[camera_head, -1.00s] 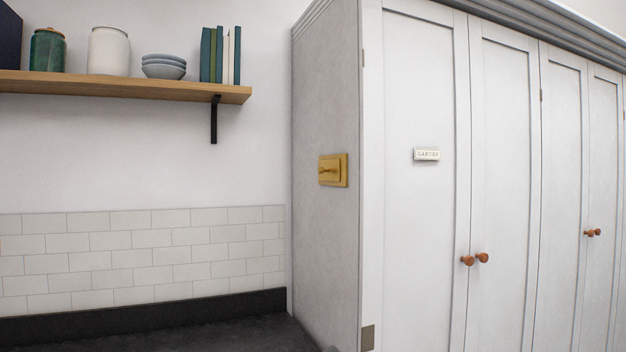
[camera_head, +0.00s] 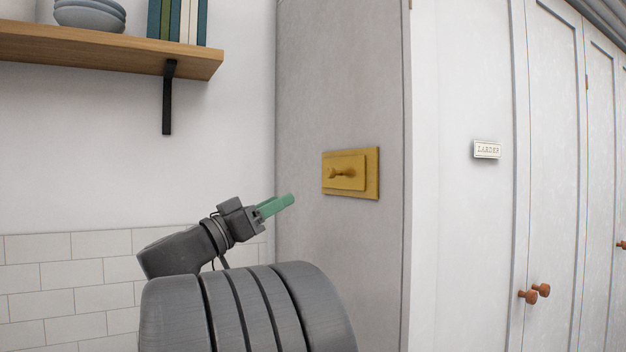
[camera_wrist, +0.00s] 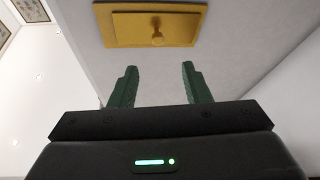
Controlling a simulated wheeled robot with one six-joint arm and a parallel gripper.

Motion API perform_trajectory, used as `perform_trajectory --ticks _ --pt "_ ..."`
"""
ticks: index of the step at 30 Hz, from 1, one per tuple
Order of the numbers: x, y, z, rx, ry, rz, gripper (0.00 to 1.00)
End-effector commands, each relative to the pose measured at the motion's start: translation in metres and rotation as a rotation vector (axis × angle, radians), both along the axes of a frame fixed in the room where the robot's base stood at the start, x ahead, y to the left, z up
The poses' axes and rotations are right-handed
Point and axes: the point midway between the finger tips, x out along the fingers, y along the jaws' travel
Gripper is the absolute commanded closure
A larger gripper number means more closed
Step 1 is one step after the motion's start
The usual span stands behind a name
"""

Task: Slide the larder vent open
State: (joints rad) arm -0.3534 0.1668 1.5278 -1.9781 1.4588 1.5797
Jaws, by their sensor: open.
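The larder vent is a brass plate (camera_head: 371,187) with a smaller raised brass panel (camera_head: 355,161) and a small knob (camera_head: 338,173), on the grey side wall of the larder cabinet (camera_head: 330,60). The vent also shows at the top of the wrist view (camera_wrist: 125,28), its knob (camera_wrist: 157,38) above the gap between my fingers. My gripper (camera_head: 289,199) has green fingers and is to the left of and below the vent in the head view, apart from it. In the wrist view its fingers (camera_wrist: 160,75) are spread, with nothing between them.
A wooden shelf (camera_head: 110,50) with a black bracket (camera_head: 168,98) is on the wall to the left. White tiles (camera_head: 70,290) are below it. The cabinet front with a LARDER label (camera_head: 487,150) and wooden door knobs (camera_head: 528,297) is to the right. The space before the vent looks clear.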

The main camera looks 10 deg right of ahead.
Motion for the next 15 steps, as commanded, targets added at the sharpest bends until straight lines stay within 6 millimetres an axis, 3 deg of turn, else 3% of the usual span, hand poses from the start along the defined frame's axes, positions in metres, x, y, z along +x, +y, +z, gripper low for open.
perform_trajectory --ticks 5,15 --pt "0.007 -0.012 0.009 -0.002 -0.004 -0.003 0.57" --pt "0.036 -0.064 0.034 -0.002 0.0 -0.006 0.57"
